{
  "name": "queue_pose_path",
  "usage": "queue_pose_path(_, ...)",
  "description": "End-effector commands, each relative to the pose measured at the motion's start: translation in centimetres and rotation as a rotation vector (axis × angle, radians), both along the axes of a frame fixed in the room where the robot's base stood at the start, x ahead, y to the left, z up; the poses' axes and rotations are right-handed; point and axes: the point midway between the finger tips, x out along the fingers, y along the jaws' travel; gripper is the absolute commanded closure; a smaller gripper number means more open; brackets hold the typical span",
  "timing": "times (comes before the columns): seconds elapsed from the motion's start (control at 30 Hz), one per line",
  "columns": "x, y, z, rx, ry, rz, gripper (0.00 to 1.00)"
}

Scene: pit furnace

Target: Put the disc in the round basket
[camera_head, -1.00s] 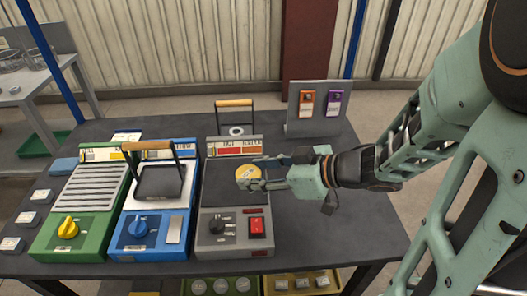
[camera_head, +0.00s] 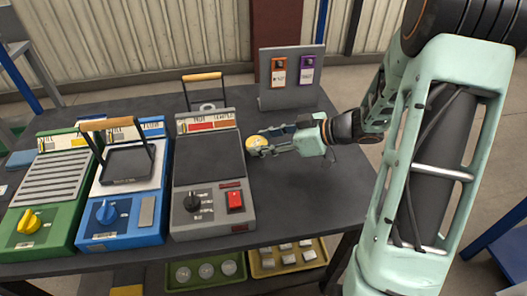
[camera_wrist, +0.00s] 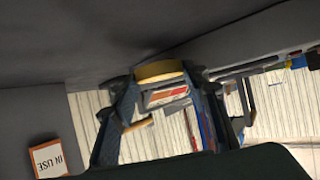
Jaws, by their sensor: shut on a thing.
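The yellow-gold disc (camera_head: 256,143) is held at the tips of my gripper (camera_head: 266,143), just right of the grey unit, above the dark table (camera_head: 300,190). I cannot tell its exact height. In the wrist view, the disc (camera_wrist: 158,70) shows edge-on between the fingertips of my gripper (camera_wrist: 160,84). The round basket is not in view now.
The grey unit (camera_head: 207,165) with a red switch, a blue unit (camera_head: 125,195) and a green unit (camera_head: 52,205) stand in a row. Behind is an upright panel (camera_head: 290,80) with orange and purple tags. Green (camera_head: 205,281) and yellow (camera_head: 268,270) trays sit below.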

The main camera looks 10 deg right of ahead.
Motion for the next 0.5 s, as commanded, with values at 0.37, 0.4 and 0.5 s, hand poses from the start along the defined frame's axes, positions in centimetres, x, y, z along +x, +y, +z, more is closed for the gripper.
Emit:
queue_pose_path(0.37, -0.1, 0.1, -2.4, 0.002, -0.001, 0.002, 0.94)
queue_pose_path(0.4, -0.1, 0.1, -2.4, 0.002, 0.000, 0.002, 0.94)
queue_pose_path(0.5, -0.1, 0.2, -2.6, 0.002, 0.001, 0.001, 0.94)
